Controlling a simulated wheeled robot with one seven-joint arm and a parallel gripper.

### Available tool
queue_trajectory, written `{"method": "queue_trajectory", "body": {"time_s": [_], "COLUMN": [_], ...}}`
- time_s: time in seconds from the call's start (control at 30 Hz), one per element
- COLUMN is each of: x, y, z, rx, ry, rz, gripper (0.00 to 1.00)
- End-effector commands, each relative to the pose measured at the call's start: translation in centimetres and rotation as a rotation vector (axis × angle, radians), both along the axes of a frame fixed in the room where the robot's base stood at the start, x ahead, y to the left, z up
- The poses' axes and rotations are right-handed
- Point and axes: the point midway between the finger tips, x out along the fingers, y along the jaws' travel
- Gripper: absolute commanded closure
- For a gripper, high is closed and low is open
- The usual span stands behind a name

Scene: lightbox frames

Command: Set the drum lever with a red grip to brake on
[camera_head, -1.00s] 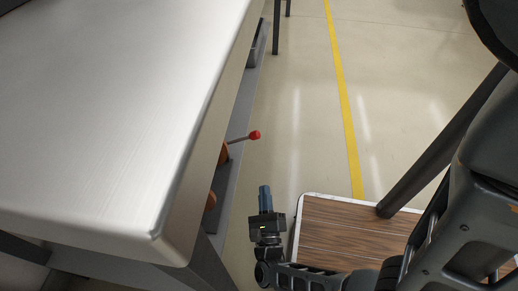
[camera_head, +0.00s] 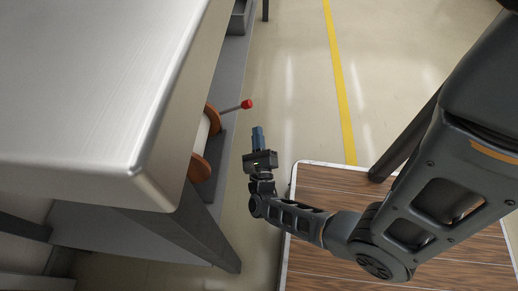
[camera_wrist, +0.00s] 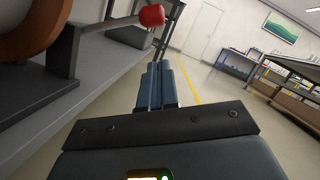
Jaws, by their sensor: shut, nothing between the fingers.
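The lever's red grip (camera_head: 247,103) sits at the end of a thin metal rod that sticks out to the right from an orange-brown drum (camera_head: 199,166) on the shelf under the table. In the wrist view the red grip (camera_wrist: 152,15) is up ahead of the fingertips, slightly left, with the rod and drum flange (camera_wrist: 38,25) at the upper left. My gripper (camera_head: 257,130) is shut and empty, just below the grip in the head view and apart from it. Part of the drum is hidden under the tabletop.
The metal tabletop (camera_head: 90,100) overhangs the shelf (camera_head: 226,85) that bears the drum. A dark table leg (camera_head: 190,232) stands nearer me. Shelving (camera_wrist: 285,83) stands farther off.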

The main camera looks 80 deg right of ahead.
Motion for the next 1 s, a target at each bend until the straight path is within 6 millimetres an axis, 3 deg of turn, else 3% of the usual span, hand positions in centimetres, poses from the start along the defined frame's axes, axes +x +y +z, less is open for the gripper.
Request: {"method": "queue_trajectory", "body": {"time_s": [0.1, 0.3, 1.0], "x": [0.6, 1.9, 2.4], "y": [-2.0, -2.8, -3.2], "z": [0.9, 2.9, 4.0], "rx": [-0.002, 0.0, -0.003], "ry": [-0.003, -0.003, 0.042], "rz": [-0.002, -0.001, 0.0], "gripper": [1.0, 1.0, 1.0]}}
